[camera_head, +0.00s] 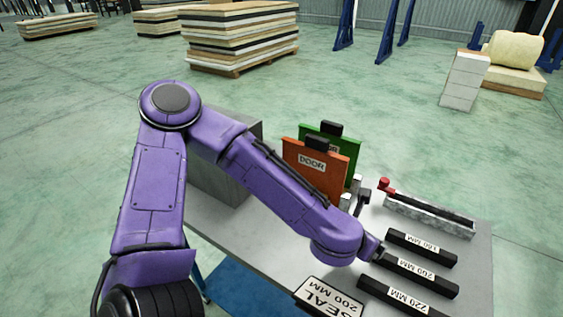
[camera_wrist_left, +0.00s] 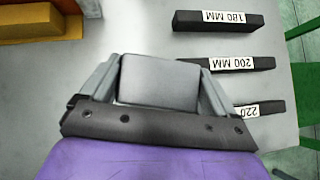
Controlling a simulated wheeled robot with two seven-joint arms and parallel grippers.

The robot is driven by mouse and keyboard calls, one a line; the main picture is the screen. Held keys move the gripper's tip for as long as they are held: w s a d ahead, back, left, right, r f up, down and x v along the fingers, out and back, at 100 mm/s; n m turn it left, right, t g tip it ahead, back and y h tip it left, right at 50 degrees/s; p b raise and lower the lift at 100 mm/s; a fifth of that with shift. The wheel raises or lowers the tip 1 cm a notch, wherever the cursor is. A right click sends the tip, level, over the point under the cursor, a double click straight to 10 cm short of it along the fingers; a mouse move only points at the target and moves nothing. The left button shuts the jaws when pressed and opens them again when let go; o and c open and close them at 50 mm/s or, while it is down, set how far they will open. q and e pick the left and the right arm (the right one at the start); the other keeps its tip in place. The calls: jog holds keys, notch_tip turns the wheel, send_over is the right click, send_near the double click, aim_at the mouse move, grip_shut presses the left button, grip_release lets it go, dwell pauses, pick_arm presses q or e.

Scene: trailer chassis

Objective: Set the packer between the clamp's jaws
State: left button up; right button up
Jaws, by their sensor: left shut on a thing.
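Three black bars lie side by side on the grey table, labelled 180 MM (camera_head: 422,246), 200 MM (camera_head: 416,274) and 220 MM (camera_head: 405,297). In the left wrist view the 200 MM bar (camera_wrist_left: 238,64) and 220 MM bar (camera_wrist_left: 245,110) are partly covered by my gripper. A grey trough-like fixture (camera_head: 430,216) with a dark slot and red knob (camera_head: 384,185) lies behind the bars; it may be the clamp. My left gripper (camera_head: 374,249) is low by the 200 MM bar's left end. It is shut on a grey block (camera_wrist_left: 159,82) whose identity I cannot tell.
A card (camera_head: 331,299) reading SEAL 200 MM is at the table's front. An orange DOOR panel (camera_head: 314,169) and a green panel (camera_head: 331,142) stand upright behind my arm. A grey box (camera_head: 222,180) stands at the left.

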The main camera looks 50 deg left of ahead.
pick_arm(q)
jog(key=s+d+r+n+y, duration=0.2)
jog(key=s+r, duration=0.1)
jog(key=r, duration=0.4)
jog(key=w+a+f, duration=0.2)
jog(key=a+f, duration=0.1)
jog(key=w+a+f+p, duration=0.1)
jog(key=w+a+f, duration=0.2)
jog(key=a, duration=0.1)
jog(key=w+a+f+p, duration=0.1)
jog(key=w+a+f, duration=0.1)
jog(key=a+f, duration=0.1)
jog(key=shift+w+a+f, duration=0.25)
jog(key=shift+w+a, duration=0.05)
jog(key=shift+a, duration=0.4)
jog(key=shift+w+a+f, duration=0.1)
jog(key=shift+f, duration=0.8)
jog(key=shift+w+a+f, duration=0.1)
jog(key=shift+f, duration=0.8)
jog(key=shift+s, duration=0.1)
jog(key=shift+f, duration=0.15)
jog(key=o, duration=1.8)
jog(key=shift+s, duration=0.1)
